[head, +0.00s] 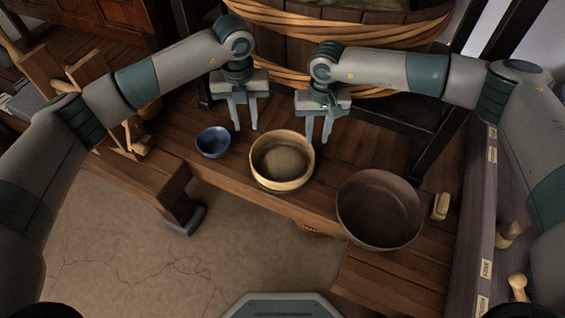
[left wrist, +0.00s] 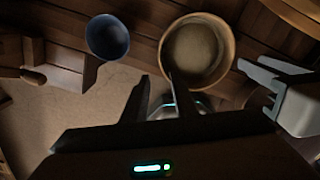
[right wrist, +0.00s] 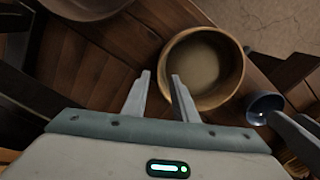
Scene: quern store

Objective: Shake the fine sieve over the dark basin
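The fine sieve (head: 268,183), a round pale-wood hoop with greyish-tan mesh or contents, sits on the bench in the middle of the head view. It also shows in the left wrist view (left wrist: 230,50) and right wrist view (right wrist: 238,75). The dark basin (head: 378,212), wide and brown, stands right of it and looks empty; its edge shows in the right wrist view (right wrist: 85,8). My left gripper (head: 245,128) is open and empty, above and behind the sieve's left side. My right gripper (head: 318,140) is open and empty, close by the sieve's back right side.
A blue bowl (head: 213,142) stands left of the sieve. A small wooden block (head: 440,206) lies right of the basin. A large hooped wooden tub (head: 350,30) stands behind my grippers. A labelled panel (head: 478,230) bounds the right side. The bench's front edge (head: 245,189) runs close before the sieve.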

